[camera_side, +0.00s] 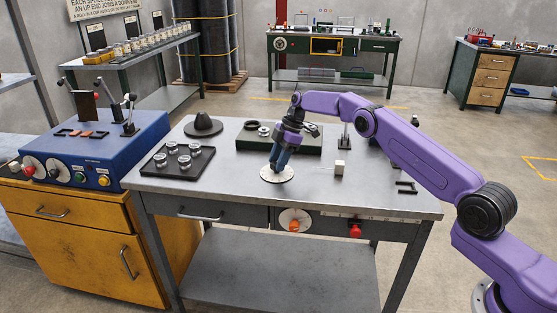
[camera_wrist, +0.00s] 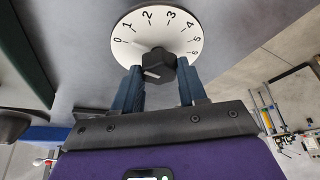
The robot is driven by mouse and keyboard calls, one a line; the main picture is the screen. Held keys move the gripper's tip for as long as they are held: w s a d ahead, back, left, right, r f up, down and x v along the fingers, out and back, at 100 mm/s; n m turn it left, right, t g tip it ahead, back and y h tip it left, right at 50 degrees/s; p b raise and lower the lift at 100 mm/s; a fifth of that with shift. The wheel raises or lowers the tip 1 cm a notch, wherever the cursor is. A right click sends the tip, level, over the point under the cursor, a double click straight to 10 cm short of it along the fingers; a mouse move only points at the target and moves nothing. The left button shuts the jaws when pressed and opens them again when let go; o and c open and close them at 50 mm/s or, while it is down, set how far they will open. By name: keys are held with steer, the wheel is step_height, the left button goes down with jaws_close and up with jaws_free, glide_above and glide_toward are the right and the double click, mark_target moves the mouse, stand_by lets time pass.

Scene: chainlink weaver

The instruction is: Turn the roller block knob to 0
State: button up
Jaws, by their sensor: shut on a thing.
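A round white dial (camera_wrist: 175,50) with black numbers from 0 to 6 fills the top of the wrist view. In the side view the dial (camera_side: 268,177) lies flat on the grey table top. A black knob (camera_wrist: 157,62) stands at the dial's centre. My gripper (camera_wrist: 159,68) points down at the dial, with its blue fingers on both sides of the knob, shut on it. A small pale mark shows on the knob, but I cannot tell which number it points at. In the side view my gripper (camera_side: 279,163) hides the knob.
A white cube (camera_side: 340,168) stands right of the dial. A black tray (camera_side: 178,160) with several clear round pieces lies left. A dark green board (camera_side: 250,144) is behind. A dark cone-shaped piece (camera_side: 203,126) stands at back left. The table front has an orange knob (camera_side: 294,226).

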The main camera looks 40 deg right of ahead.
steer(key=shift+d+n, duration=0.15)
steer(key=shift+n, duration=0.15)
steer(key=shift+f, duration=0.1)
stand_by(0.3)
steer(key=o, duration=1)
steer(key=shift+o, duration=0.2)
